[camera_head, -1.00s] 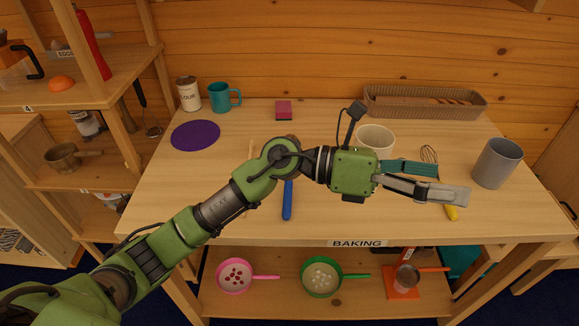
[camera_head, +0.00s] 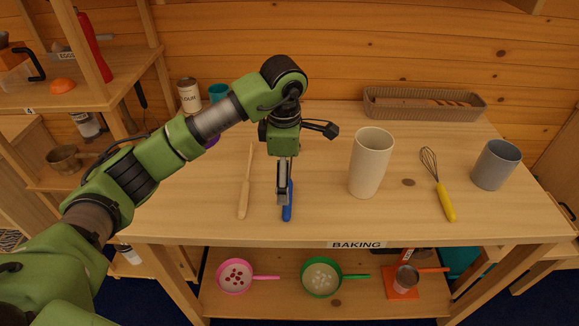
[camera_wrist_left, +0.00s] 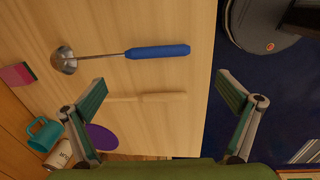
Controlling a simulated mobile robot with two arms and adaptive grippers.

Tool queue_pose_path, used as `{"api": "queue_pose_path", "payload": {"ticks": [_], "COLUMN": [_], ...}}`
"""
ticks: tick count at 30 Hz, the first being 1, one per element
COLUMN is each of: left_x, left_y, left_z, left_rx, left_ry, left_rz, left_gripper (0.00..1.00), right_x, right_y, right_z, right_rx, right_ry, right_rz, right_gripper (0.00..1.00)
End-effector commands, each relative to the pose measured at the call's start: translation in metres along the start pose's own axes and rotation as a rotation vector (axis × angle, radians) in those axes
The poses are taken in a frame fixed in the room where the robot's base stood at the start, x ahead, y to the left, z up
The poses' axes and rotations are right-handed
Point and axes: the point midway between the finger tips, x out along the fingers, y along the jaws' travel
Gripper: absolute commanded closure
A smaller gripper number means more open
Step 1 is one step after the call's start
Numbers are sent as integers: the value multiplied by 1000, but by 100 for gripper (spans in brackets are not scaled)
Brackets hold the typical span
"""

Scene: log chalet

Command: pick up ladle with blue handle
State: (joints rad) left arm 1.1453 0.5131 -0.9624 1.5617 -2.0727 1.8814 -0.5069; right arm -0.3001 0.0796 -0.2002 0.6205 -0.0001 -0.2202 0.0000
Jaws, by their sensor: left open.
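The ladle with the blue handle lies on the table. In the head view only part of its blue handle (camera_head: 287,212) shows below my left gripper (camera_head: 284,200), which hides the rest. The left wrist view shows the whole ladle, with its blue handle (camera_wrist_left: 158,52) and metal bowl (camera_wrist_left: 64,61). My left gripper (camera_wrist_left: 162,80) points down at the table with its fingers wide apart and nothing between them. The handle lies beyond the fingertips, apart from both fingers in that view. My right gripper is not in view.
A wooden utensil (camera_head: 245,185) lies just left of the ladle. A tall cream vase (camera_head: 370,163) stands to the right, then a whisk with a yellow handle (camera_head: 446,203) and a grey cup (camera_head: 496,165). A woven basket (camera_head: 425,112) is at the back. A purple disc (camera_wrist_left: 102,137) lies nearby.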

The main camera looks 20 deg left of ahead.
Motion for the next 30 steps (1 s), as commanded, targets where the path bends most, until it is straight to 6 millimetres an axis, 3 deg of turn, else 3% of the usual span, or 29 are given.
{"api": "queue_pose_path", "payload": {"ticks": [4, 14, 21, 30], "left_x": [27, 54, 89, 96], "left_y": [-1, -1, -1, 0], "left_z": [0, 0, 0, 0], "left_rx": [-1, 0, 0, 1], "left_ry": [-1, -2, -3, -4], "left_rz": [-5, -5, -3, 0], "left_gripper": [0, 0, 0, 0], "right_x": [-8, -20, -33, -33], "right_y": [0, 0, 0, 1], "right_z": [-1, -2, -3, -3], "right_rx": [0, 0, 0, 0], "right_ry": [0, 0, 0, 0], "right_rz": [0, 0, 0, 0], "right_gripper": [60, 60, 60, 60]}}
